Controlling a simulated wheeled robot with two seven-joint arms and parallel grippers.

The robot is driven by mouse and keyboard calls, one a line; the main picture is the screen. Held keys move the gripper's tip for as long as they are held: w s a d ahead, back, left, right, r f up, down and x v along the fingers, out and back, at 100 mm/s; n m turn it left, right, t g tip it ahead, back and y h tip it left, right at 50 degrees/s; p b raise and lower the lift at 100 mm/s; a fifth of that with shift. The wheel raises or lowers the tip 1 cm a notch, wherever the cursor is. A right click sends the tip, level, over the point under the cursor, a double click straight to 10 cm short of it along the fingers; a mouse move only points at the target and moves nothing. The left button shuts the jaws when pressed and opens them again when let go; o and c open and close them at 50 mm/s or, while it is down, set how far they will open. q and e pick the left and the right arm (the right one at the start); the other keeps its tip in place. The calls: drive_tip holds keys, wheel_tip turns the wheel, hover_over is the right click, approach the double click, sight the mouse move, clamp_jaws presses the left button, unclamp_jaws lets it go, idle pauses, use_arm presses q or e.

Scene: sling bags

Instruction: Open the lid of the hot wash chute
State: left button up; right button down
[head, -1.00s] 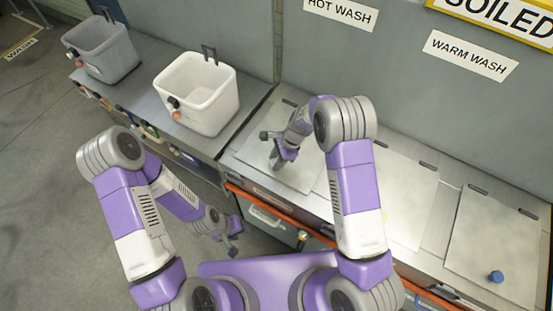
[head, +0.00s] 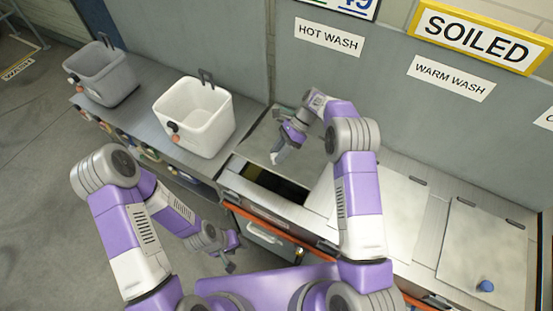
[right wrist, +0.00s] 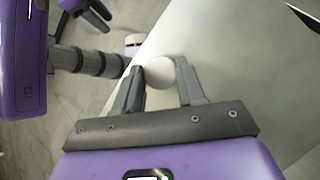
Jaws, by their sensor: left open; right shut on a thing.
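The hot wash lid (head: 262,142) is a grey metal panel below the HOT WASH sign (head: 329,36). It is tilted up, and a dark opening (head: 272,188) shows under its front edge. My right gripper (head: 279,155) is at the lid's front part. In the right wrist view my right gripper (right wrist: 160,80) is shut on a round pale knob (right wrist: 160,72) on the lid (right wrist: 220,50). My left gripper (head: 231,256) is open and empty, low in front of the counter and away from the lid.
A white bin (head: 196,112) and a grey bin (head: 101,74) stand on the counter to the left. The warm wash lid (head: 405,208) and another lid with a blue knob (head: 486,286) lie flat to the right. A grey wall rises behind.

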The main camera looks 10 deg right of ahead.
drive_tip(key=shift+g+y, duration=0.7)
drive_tip(key=shift+g, duration=0.1)
drive_tip(key=shift+w+d+r+b, duration=0.1)
drive_tip(key=shift+w+d+r, duration=0.25)
drive_tip(key=shift+w+r, duration=0.25)
drive_tip(key=shift+w+d+r+b, duration=0.15)
drive_tip(key=shift+w+d+r, duration=0.2)
drive_tip(key=shift+r, duration=0.45)
drive_tip(key=shift+w+d+r+b, duration=0.1)
drive_tip(key=shift+w+d+r, duration=0.2)
drive_tip(key=shift+w+r, duration=0.3)
drive_tip(key=shift+r, duration=0.2)
